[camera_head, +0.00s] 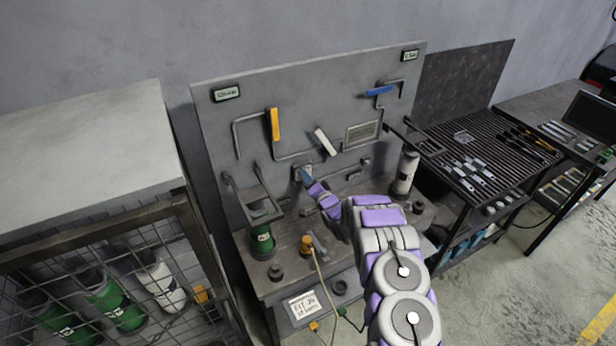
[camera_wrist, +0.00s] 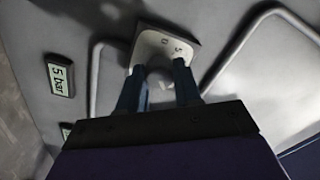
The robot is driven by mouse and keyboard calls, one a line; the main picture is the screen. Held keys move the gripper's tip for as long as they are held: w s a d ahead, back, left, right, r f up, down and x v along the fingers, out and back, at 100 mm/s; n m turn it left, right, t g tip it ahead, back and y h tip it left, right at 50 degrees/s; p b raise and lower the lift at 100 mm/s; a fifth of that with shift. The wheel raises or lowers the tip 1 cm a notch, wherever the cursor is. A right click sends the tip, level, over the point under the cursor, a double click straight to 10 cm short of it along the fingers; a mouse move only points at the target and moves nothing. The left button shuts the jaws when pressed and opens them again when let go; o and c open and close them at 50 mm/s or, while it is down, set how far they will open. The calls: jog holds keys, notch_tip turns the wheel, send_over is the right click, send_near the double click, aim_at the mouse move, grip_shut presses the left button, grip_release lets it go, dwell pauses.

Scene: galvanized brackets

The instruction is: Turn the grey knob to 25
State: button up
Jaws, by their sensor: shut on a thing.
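The grey knob (camera_wrist: 160,77) sits on a pale dial plate (camera_wrist: 152,46) on the upright panel. My gripper (camera_wrist: 158,72) is shut on the knob, with one dark blue finger on each side of it in the wrist view. In the head view my gripper (camera_head: 306,176) reaches the panel just above the bench and covers most of the dial plate (camera_head: 297,170). A few dark marks show on the plate beyond the fingers. The knob's pointer and the number it points to cannot be made out.
The grey panel (camera_head: 230,120) carries pipes, an orange lever (camera_head: 275,124), a white lever (camera_head: 325,142) and a blue lever (camera_head: 379,90). A green cylinder (camera_head: 262,240) and a white cylinder (camera_head: 405,173) flank my arm. A wire cage (camera_head: 120,250) stands left.

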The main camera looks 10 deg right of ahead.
jog(key=shift+d+f+m+p, duration=0.15)
jog(key=shift+m+p, duration=0.8)
jog(key=shift+m, duration=1.6)
jog(key=shift+a+f+m+p, duration=0.15)
jog(key=shift+m+p, duration=0.75)
jog(key=shift+m, duration=1.65)
jog(key=shift+d, duration=0.1)
jog(key=o, duration=1)
jog(key=shift+w+f, duration=0.1)
jog(key=shift+o, duration=0.2)
jog(key=shift+d, duration=0.1)
